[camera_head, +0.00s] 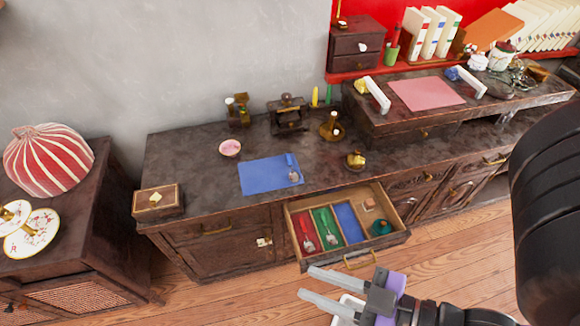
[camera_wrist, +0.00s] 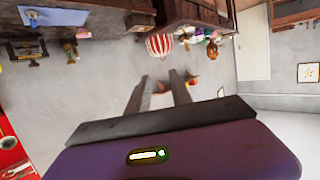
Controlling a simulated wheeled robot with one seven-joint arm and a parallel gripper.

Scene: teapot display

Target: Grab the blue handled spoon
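The blue-handled spoon (camera_head: 291,168) lies on the right part of a blue mat (camera_head: 262,178) on the dark counter, its handle pointing towards the wall. The spoon (camera_wrist: 32,16) and the mat (camera_wrist: 62,17) also show upside down at the top left of the wrist view. My gripper (camera_head: 306,282) is open and empty, in front of the open drawer and well apart from the spoon. In the wrist view, the two fingers (camera_wrist: 161,84) stand apart with nothing between them.
The open drawer (camera_head: 376,253) juts out between my gripper and the counter. It has red, green and blue compartments, with spoons in the red and green ones. A pink bowl (camera_head: 230,147), a wooden box (camera_head: 158,199) and a brass pot (camera_head: 355,160) stand on the counter.

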